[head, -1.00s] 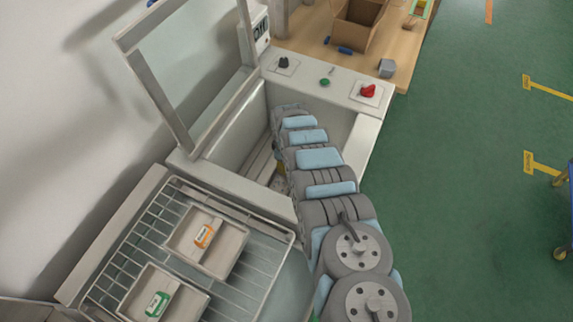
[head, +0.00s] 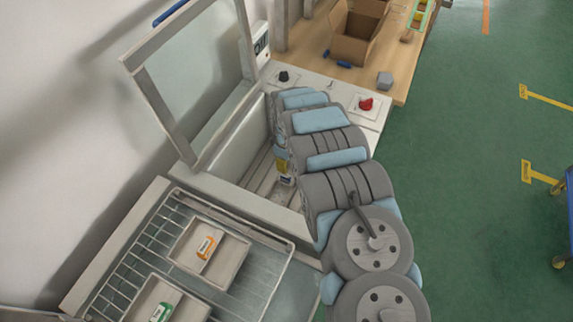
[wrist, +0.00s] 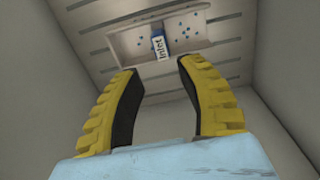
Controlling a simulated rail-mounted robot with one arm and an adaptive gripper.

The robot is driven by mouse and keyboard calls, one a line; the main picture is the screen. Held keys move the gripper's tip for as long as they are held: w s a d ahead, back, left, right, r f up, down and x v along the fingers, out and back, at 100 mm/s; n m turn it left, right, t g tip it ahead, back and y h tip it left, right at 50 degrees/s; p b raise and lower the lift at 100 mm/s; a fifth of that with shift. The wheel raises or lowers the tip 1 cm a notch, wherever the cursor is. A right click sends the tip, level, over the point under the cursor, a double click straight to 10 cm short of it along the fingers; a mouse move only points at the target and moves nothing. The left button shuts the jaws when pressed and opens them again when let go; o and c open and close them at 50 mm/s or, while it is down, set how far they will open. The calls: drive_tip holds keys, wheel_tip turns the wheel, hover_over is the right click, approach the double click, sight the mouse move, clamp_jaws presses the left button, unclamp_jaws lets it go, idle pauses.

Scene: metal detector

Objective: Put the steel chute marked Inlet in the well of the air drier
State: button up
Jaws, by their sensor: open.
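The steel chute marked Inlet (wrist: 182,44) lies on the slatted floor of a pale box-shaped well (wrist: 272,120) in the wrist view. Its white and blue label faces me, and small blue spots show on the chute. My gripper (wrist: 156,66) is open, its yellow fingers apart and empty, pointing down towards the chute. In the head view the air drier's well (head: 236,148) stands with its lid (head: 200,75) raised. My arm reaches into it and hides much of the inside. Part of a yellow finger shows beside my arm.
A wire rack (head: 262,284) in front of the drier holds two trays with orange (head: 206,247) and green (head: 161,312) labels. The drier's panel has a red knob (head: 366,103). A cardboard box (head: 357,35) stands on the wooden bench behind.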

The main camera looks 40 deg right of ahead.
drive_tip(key=shift+r, duration=0.65)
